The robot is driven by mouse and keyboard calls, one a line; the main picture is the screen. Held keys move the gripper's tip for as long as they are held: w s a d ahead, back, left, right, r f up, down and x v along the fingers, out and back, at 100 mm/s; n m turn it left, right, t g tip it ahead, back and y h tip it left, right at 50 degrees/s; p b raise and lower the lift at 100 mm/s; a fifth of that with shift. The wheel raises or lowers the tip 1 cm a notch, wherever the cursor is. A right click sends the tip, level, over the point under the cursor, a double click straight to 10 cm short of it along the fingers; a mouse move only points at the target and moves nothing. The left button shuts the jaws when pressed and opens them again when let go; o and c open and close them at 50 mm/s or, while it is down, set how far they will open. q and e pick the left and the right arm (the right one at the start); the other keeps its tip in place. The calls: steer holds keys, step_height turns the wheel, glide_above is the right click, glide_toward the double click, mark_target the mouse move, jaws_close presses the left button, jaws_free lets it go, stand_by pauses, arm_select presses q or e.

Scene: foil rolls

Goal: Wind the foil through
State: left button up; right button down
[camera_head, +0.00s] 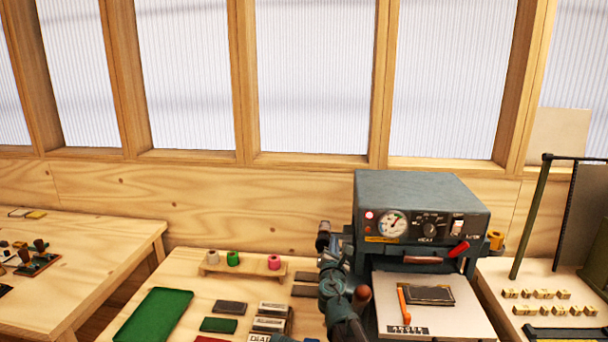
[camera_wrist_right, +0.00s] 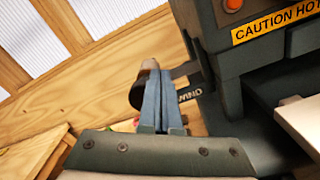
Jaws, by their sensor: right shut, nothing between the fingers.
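The dark grey foil press (camera_head: 424,195) stands at the right of the bench, with a dial and a lit red lamp on its front. My right gripper (camera_head: 325,252) is at the press's left side; its fingers (camera_wrist_right: 158,88) look shut and empty in the wrist view. A round dark knob with a brown face (camera_wrist_right: 139,86) sits just behind the fingers, beside a plate with partly hidden lettering. I cannot tell whether the fingers touch the knob. A gold foil roll (camera_head: 495,240) is on the press's right side. My left gripper is not in view.
Several small rolls, including a green one (camera_head: 233,258) and a pink one (camera_head: 274,262), stand on a wooden rack (camera_head: 250,270). A green tray (camera_head: 152,318) and dark blocks lie on the bench.

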steer(key=s, duration=0.6)
steer(key=shift+a, duration=0.4)
steer(key=shift+a, duration=0.1)
